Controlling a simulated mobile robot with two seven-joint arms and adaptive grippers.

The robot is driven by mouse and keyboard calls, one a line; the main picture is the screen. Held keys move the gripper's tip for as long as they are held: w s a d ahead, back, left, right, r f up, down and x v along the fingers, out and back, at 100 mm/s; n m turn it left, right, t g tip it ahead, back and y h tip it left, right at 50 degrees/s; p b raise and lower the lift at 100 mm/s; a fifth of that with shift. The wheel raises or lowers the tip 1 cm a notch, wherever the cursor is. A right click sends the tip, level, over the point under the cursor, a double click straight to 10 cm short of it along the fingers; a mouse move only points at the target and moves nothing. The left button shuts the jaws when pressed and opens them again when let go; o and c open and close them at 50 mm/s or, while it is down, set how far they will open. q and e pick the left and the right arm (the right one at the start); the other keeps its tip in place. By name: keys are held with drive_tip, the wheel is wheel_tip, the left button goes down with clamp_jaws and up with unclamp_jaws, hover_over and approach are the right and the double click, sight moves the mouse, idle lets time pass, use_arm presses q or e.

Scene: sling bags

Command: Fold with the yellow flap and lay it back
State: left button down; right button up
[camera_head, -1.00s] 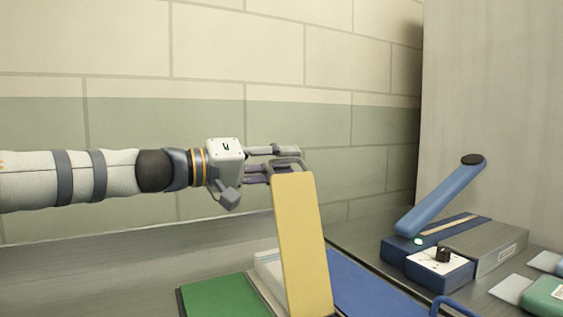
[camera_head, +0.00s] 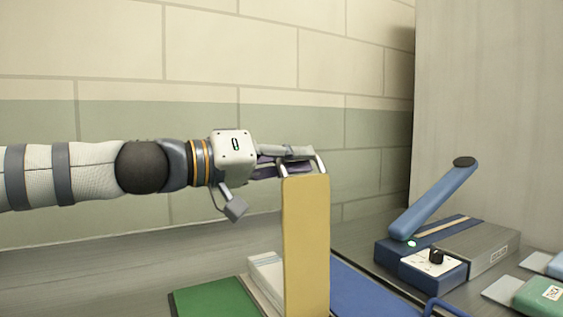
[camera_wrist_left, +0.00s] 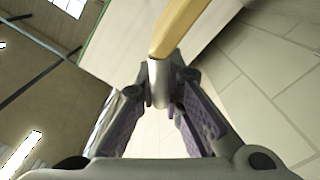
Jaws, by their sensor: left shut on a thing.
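The yellow flap (camera_head: 306,245) stands about upright in the head view, its lower end running out of the bottom of the picture. A pale loop handle (camera_head: 319,165) sits at its top edge. My left gripper (camera_head: 300,160) comes in from the left and is shut on this handle. In the left wrist view, the handle (camera_wrist_left: 158,82) lies between the fingers of the left gripper (camera_wrist_left: 163,95), with the yellow flap (camera_wrist_left: 178,27) beyond it. The fingers partly hide the handle in the head view. My right gripper is not in view.
A green panel (camera_head: 215,298) and a white stack (camera_head: 268,272) lie left of the flap, and a blue panel (camera_head: 370,295) lies to its right. A blue device with a raised lever (camera_head: 435,200) and a knob stands at the right. The wall (camera_head: 280,60) is behind.

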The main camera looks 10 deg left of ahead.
use_arm(q)
drive_tip(key=s+d+m, duration=0.4)
drive_tip(key=s+d, duration=0.1)
drive_tip(key=s, duration=0.3)
drive_tip(key=shift+d+f, duration=0.2)
drive_tip(key=shift+f, duration=0.2)
